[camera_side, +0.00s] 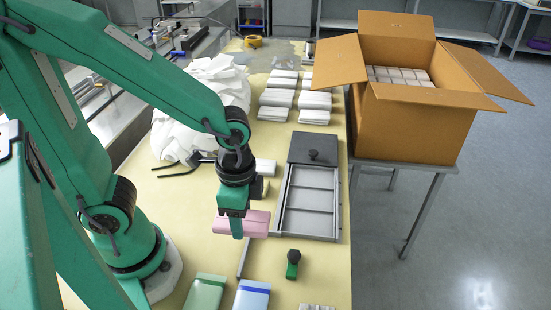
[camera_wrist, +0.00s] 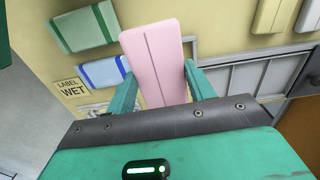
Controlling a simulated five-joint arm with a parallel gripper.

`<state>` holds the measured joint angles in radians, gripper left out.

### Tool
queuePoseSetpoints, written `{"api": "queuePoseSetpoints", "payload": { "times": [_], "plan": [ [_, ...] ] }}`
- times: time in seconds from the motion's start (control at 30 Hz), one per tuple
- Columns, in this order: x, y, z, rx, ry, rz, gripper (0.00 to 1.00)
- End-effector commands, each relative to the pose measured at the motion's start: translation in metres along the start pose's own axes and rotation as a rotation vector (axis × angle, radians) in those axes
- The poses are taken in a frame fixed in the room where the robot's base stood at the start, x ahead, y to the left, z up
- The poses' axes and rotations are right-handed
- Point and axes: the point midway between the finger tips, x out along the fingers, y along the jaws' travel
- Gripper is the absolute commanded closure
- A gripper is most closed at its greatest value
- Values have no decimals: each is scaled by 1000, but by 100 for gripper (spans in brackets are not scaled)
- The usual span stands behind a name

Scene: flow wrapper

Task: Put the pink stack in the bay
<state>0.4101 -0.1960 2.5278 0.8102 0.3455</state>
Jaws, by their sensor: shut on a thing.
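The pink stack (camera_side: 258,223) is a long pink block, left of the grey tray's near end in the side view. My gripper (camera_side: 237,232) is shut on it from above. In the wrist view, the pink stack (camera_wrist: 155,65) lies between the two green fingers of my gripper (camera_wrist: 161,74). I cannot tell whether it is clear of the table. The grey tray (camera_side: 341,209) has several shallow compartments that look empty, and a dark lid with a knob covers its far end. Part of a grey frame (camera_wrist: 225,82) shows at right in the wrist view. Which compartment is the bay is not marked.
A green pack (camera_side: 206,292) and a blue pack (camera_side: 252,294) lie at the near edge. A small green-and-black tool (camera_side: 292,264) stands nearby. White packs (camera_side: 280,98) and a white cloth heap (camera_side: 205,100) are farther back. An open carton (camera_side: 415,120) stands right.

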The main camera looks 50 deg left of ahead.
Motion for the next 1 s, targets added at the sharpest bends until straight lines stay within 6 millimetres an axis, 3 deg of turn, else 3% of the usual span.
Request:
{"api": "queuePoseSetpoints", "payload": {
  "times": [0.37, 0.8, 1.0],
  "plan": [
    [1, -24, -37, 6, -2, 1, 68],
    [18, -78, -105, 20, -2, 1, 68],
    [29, -98, -126, 26, -1, 0, 68]
  ]
}}
